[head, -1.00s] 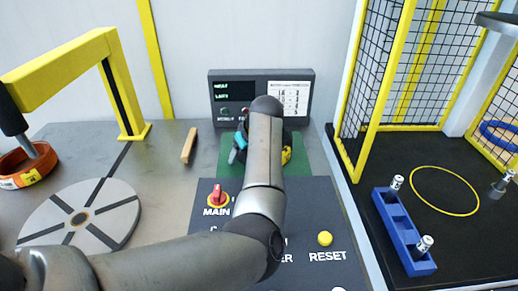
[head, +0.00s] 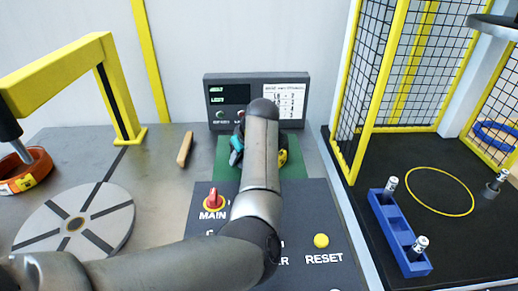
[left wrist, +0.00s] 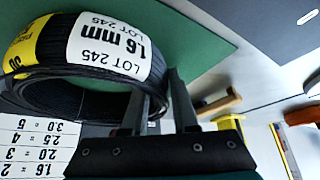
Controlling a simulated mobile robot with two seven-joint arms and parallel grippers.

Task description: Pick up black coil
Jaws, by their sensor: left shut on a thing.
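The black coil (left wrist: 75,95) fills the upper left of the left wrist view, with a white "1.6 mm LOT 245" label and a yellow label on it. My left gripper (left wrist: 160,80) is shut on the coil's right side wall, with one finger on the inner side and one outside. In the head view my left arm covers most of the coil and the gripper. Only small yellow and dark bits (head: 283,157) show right of the arm over the green mat (head: 228,172). My right gripper is in neither view.
The control panel (head: 205,235) has a red MAIN knob (head: 214,200) and a yellow RESET button (head: 321,240). A display box (head: 230,115) stands behind the mat. A round turntable (head: 100,220), orange coil (head: 30,175) and yellow frame (head: 120,85) are at left.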

